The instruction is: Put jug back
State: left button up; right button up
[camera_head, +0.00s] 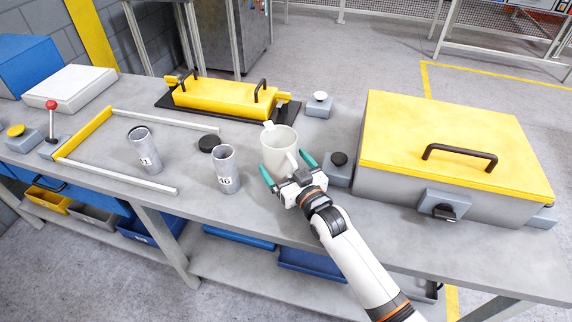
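The jug (275,147), cream-white with a spout and a handle, stands upright on the grey workbench (215,203), near the middle. Its handle faces my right gripper (285,161). That gripper comes in from the lower right, with its teal fingers spread wide, one on each side of the handle and the jug's near side. I see no clear grip on the jug, and the contact at the fingertips is hard to make out. My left gripper is not in view.
Two numbered grey cups (145,149) (226,169) and a black lid (209,143) are left of the jug. A yellow-lidded box (450,140) stands right, beside a black-button box (338,170). A yellow fixture (225,98) lies behind. The bench's front strip is clear.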

jog(key=shift+r, duration=0.1)
jog(key=v, duration=1.2)
